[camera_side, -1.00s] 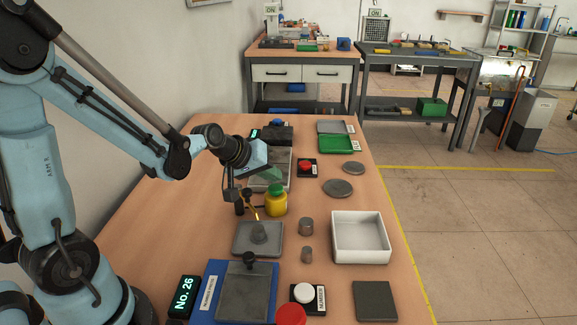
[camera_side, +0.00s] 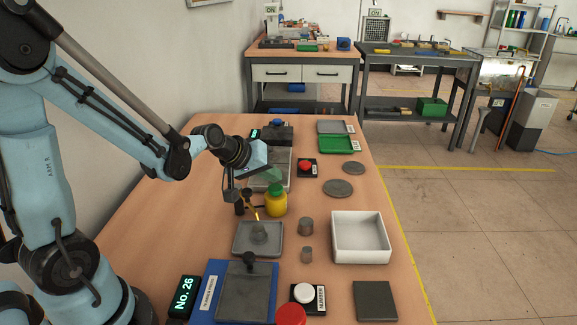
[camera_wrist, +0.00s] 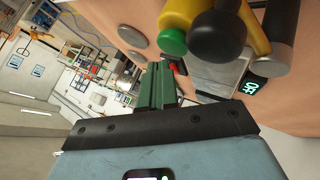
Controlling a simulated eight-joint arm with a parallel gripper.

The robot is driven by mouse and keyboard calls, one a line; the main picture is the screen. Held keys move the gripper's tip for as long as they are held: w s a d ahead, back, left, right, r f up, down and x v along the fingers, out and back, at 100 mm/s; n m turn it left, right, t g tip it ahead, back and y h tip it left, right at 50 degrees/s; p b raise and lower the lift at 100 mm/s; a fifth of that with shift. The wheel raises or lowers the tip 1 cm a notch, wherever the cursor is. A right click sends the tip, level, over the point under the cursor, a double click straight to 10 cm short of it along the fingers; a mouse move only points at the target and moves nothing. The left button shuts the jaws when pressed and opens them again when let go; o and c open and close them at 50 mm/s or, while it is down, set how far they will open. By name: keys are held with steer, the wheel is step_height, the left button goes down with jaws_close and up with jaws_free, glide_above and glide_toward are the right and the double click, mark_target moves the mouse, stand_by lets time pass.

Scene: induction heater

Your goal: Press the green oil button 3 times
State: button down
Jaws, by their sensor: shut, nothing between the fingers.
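The green oil button (camera_side: 275,189) is the round cap on top of a yellow oil bottle (camera_side: 276,205) on the table. In the wrist view the green button (camera_wrist: 173,42) and the yellow body (camera_wrist: 185,14) show close beyond my fingers. My gripper (camera_side: 268,177) is shut and empty, just above and behind the button in the side view. Its green fingers (camera_wrist: 156,70) lie together in the wrist view. I cannot tell whether they touch the button. A thin yellow spout (camera_side: 257,215) points down at a grey round piece (camera_side: 259,234) on a grey tray (camera_side: 241,248).
A black rounded part (camera_wrist: 218,38) stands beside the bottle. A red button (camera_side: 305,166), two grey discs (camera_side: 338,188), small grey cylinders (camera_side: 306,226) and a white box (camera_side: 361,222) lie to the right. A white button (camera_side: 303,293) and a red one (camera_side: 291,315) are in front.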

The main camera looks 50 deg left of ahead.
mark_target(272, 188)
steer(key=shift+f, duration=0.15)
steer(key=shift+f, duration=0.25)
steer(key=shift+f, duration=0.5)
stand_by(0.7)
steer(key=shift+r, duration=0.95)
steer(key=shift+r, duration=2.5)
stand_by(0.7)
